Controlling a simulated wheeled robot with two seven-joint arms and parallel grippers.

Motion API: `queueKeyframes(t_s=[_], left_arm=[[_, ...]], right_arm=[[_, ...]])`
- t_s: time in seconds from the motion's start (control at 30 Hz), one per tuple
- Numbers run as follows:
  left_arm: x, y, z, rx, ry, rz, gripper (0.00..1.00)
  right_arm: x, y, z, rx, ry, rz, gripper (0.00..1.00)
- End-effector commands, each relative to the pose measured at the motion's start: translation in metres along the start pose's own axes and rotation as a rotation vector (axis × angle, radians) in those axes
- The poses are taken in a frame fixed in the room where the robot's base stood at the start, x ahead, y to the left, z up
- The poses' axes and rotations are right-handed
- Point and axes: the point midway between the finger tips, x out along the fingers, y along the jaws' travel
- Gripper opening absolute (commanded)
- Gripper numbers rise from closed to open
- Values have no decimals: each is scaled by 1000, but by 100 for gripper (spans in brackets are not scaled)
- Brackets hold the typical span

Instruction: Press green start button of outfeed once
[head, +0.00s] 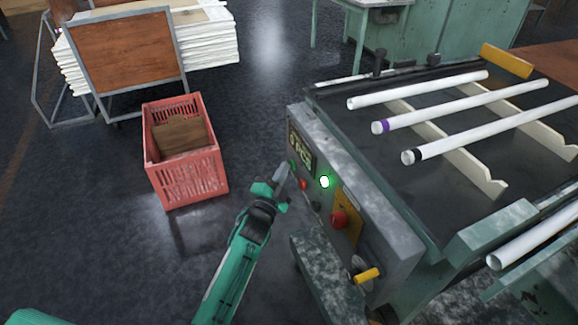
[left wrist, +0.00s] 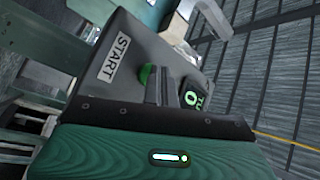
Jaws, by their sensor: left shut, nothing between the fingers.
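The outfeed's grey control panel (head: 318,195) faces left on the side of the machine. A small green button (head: 292,164) sits on it near the display, and it also shows in the left wrist view (left wrist: 145,77) beside a white START label (left wrist: 115,58). My left gripper (head: 281,172) is shut and empty, its fingertips just left of the green button in the head view. In the left wrist view the fingers (left wrist: 161,86) partly cover the button. I cannot tell whether they touch it. My right gripper is not in view.
A display (head: 301,153), a red button (head: 303,184), a glowing green lamp (head: 324,182), a red emergency stop (head: 339,218) and a yellow-handled switch (head: 367,275) share the panel. A red crate (head: 185,165) stands on the floor.

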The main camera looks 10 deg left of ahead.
Motion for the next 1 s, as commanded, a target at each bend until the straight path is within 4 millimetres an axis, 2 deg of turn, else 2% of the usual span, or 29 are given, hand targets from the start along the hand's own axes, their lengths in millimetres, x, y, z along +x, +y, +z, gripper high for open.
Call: queueKeyframes(t_s=[1.0], left_arm=[[-18,-15,13,1,0,0,0]], right_arm=[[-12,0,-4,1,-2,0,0]])
